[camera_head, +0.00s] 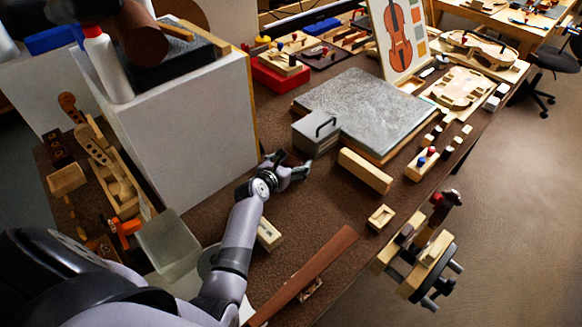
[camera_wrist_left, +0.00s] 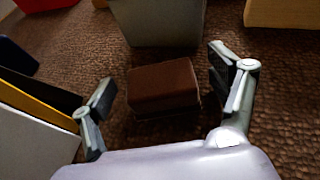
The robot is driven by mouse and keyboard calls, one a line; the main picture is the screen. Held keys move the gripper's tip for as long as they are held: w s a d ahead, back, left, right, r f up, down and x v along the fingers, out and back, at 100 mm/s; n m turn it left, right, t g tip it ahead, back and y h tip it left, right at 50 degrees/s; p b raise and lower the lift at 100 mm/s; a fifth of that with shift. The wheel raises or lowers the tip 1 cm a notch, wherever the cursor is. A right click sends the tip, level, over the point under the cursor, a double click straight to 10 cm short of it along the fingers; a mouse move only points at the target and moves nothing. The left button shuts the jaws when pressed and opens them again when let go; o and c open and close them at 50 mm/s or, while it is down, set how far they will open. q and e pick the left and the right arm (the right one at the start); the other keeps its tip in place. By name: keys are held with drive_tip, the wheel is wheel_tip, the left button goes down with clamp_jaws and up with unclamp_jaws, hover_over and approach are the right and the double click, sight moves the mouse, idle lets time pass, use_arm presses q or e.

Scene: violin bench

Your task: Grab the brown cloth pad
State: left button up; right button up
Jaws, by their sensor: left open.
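The brown cloth pad (camera_wrist_left: 163,86) is a small dark brown block on the bench top in the left wrist view. It lies between the open fingers of my left gripper (camera_wrist_left: 163,92), slightly ahead of the palm, with a gap on each side. In the head view my left gripper (camera_head: 292,168) is low over the bench, just left of the grey metal box. I cannot make out the pad in the head view. My right gripper is not in view.
The grey box with a handle (camera_head: 316,133) stands just beyond the pad. A large white cabinet (camera_head: 180,120) is on the left. A wooden block (camera_head: 366,170) and a grey stone slab (camera_head: 365,108) lie to the right.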

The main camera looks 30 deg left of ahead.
use_arm(q)
drive_tip(key=c, duration=1.1)
drive_tip(key=shift+c, duration=0.5)
drive_tip(key=shift+r, duration=0.15)
